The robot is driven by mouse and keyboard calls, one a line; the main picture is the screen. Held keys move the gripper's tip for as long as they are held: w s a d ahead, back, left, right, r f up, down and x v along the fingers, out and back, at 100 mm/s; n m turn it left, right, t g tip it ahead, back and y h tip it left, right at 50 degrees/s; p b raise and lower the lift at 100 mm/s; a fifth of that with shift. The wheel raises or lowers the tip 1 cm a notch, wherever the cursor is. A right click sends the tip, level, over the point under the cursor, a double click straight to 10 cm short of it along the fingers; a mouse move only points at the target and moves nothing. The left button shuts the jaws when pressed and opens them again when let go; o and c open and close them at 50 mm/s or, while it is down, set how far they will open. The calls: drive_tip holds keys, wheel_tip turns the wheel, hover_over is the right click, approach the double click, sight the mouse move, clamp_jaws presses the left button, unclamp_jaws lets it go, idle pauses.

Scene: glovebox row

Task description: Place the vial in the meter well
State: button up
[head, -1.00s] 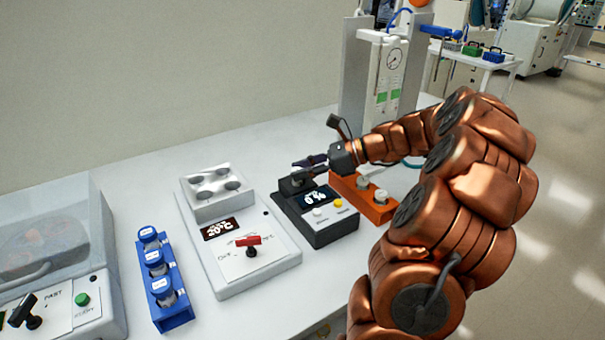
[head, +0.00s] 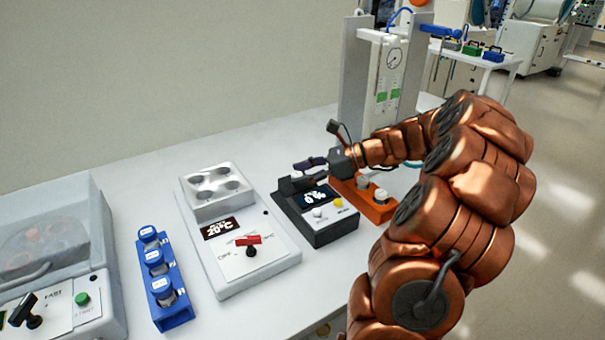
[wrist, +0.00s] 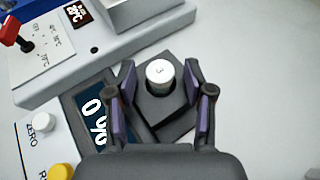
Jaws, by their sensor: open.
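The meter (head: 312,228) is a dark box with a 0% display and a white and a yellow button. Its dark well block (wrist: 174,122) lies under my gripper in the wrist view. A vial with a pale round top (wrist: 160,74) shows at the well, between my fingers. It looks upright; how deep it sits is hard to tell. My gripper (wrist: 160,92) is open, with one purple-padded finger on each side of the vial and visible gaps to it.
A heater block (head: 240,260) with a red switch and a 20°C display stands left of the meter. A blue rack (head: 176,313) holds blue-capped vials. An orange block (head: 374,212) with pale knobs is close on the right. A clear-lidded machine (head: 95,300) stands far left.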

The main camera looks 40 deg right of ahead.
drive_tip(key=shift+r, duration=0.1)
drive_tip(key=shift+s+d+r, duration=0.1)
drive_tip(key=shift+s+d, duration=0.05)
drive_tip(key=shift+d, duration=0.15)
drive_tip(key=v, duration=1.1)
drive_tip(key=shift+s+d, duration=0.1)
